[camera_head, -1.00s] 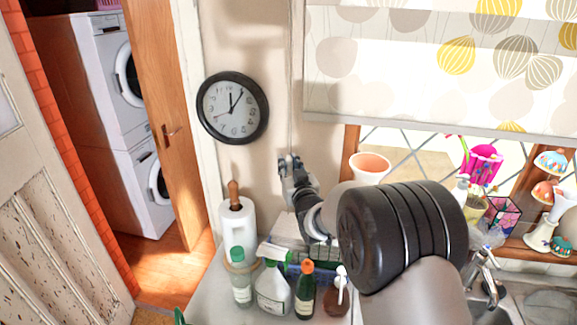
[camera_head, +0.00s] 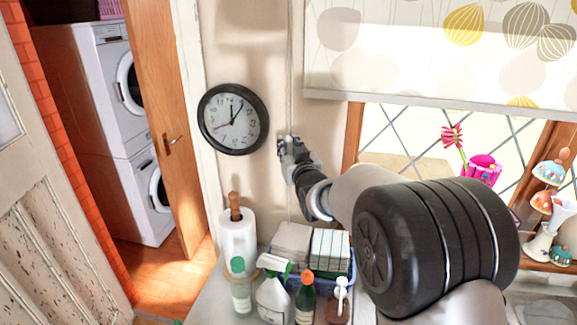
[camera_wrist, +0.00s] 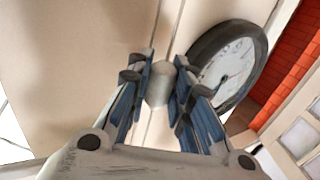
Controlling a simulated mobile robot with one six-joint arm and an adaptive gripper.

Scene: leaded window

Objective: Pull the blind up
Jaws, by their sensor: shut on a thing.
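The blind (camera_head: 420,60) is cream with yellow and grey balloon-like shapes. Its straight lower edge crosses the top of the window at upper right, with bare leaded glass below. A thin pale cord (camera_head: 290,70) hangs down the wall left of the blind. My gripper (camera_head: 287,147) is at this cord, beside the clock. In the wrist view my gripper (camera_wrist: 161,80) is shut on a pale, rounded cord pull (camera_wrist: 160,86), between its two blue-grey fingers. The cord runs upward from it along the wall. The top of the blind is out of view.
A black-rimmed clock (camera_head: 233,118) hangs close left of my gripper. Below stand a paper towel roll (camera_head: 238,238), bottles (camera_head: 273,298) and a blue basket (camera_head: 340,278). Ornaments (camera_head: 482,168) stand on the sill at right.

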